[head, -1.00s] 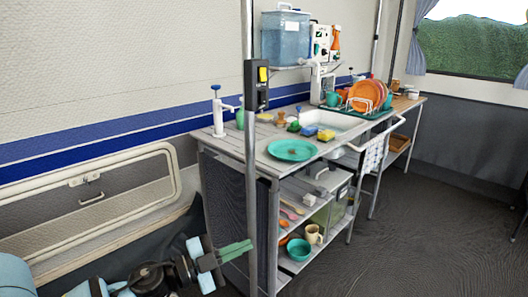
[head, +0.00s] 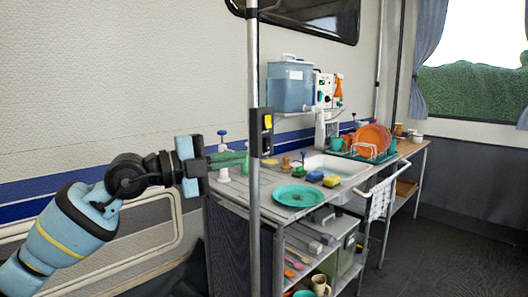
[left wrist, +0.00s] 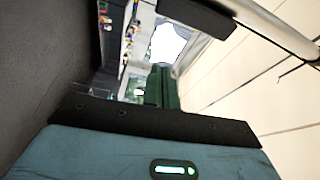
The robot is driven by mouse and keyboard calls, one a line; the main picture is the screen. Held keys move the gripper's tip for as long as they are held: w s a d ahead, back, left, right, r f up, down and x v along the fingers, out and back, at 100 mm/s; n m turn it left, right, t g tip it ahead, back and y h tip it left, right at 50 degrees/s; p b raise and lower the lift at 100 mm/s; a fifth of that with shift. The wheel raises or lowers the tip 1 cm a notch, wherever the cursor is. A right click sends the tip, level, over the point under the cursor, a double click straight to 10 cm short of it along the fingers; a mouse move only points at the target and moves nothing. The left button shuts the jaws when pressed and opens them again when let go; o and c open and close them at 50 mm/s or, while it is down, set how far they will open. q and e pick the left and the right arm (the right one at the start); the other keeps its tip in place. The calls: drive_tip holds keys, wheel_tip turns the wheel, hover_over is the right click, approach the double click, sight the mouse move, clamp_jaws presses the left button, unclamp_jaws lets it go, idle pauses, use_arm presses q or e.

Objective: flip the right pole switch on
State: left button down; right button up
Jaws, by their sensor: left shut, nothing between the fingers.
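A black switch box (head: 258,145) is fixed to the near upright metal pole (head: 253,60). A yellow switch (head: 267,121) shows on its right-hand face; I cannot tell its on or off position. My left gripper (head: 243,158) points right, its green fingers together and empty. In the head view the tips are just left of the box's lower part; I cannot tell whether they touch. In the left wrist view the shut fingers (left wrist: 162,88) lie below a dark box (left wrist: 200,14) on the pole (left wrist: 268,26). My right gripper is not in view.
Behind the pole stands a kitchen counter with a teal plate (head: 297,196), sponges, a sink and a dish rack (head: 372,152). A blue water container (head: 290,86) sits on a raised shelf. The floor at right (head: 425,235) is clear.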

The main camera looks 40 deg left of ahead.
sight(264, 150)
use_arm(q)
drive_tip(key=w, duration=0.3)
drive_tip(key=w+p, duration=0.1)
drive_tip(key=w, duration=0.2)
drive_tip(key=w+d, duration=0.1)
drive_tip(key=w, duration=0.2)
drive_tip(key=shift+w+d+f+p, duration=0.1)
drive_tip(key=shift+w+f+p, duration=0.1)
drive_tip(key=shift+p, duration=0.2)
drive_tip(key=shift+a, duration=0.55)
drive_tip(key=shift+r, duration=0.1)
